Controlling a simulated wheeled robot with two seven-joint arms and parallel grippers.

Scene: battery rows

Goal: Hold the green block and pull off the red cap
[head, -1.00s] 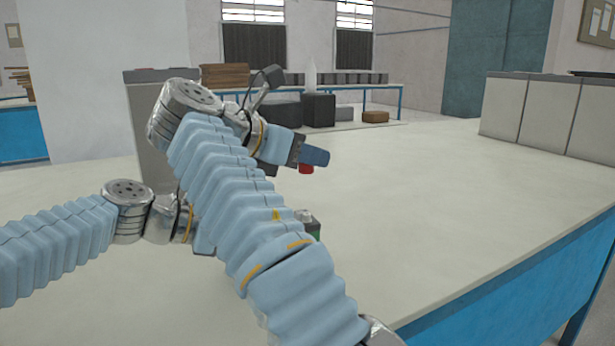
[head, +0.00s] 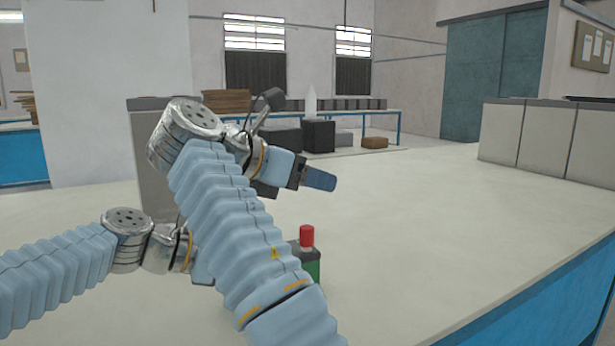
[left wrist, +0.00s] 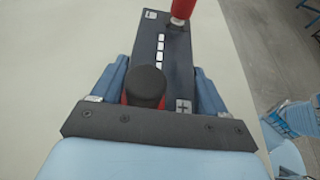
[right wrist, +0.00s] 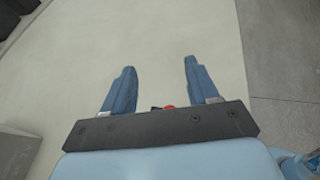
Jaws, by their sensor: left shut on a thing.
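The green block (head: 313,268) stands on the table, partly hidden by my right arm in the head view. Its dark top (left wrist: 165,55) has white marks and a black knob (left wrist: 146,86) ringed in red. The red cap (head: 307,236) is upright over the block's far end and also shows at the top of the left wrist view (left wrist: 182,9); I cannot tell whether it is fully seated. My left gripper (left wrist: 161,74) is shut on the block, one finger along each side. My right gripper (head: 319,179) is open and empty, above and apart from the cap.
The pale tabletop (head: 430,215) is clear to the right, ending at a blue edge (head: 560,275). Grey cabinets (head: 545,135) stand at the far right. A back bench holds a black box (head: 319,136) and a brown one (head: 374,142).

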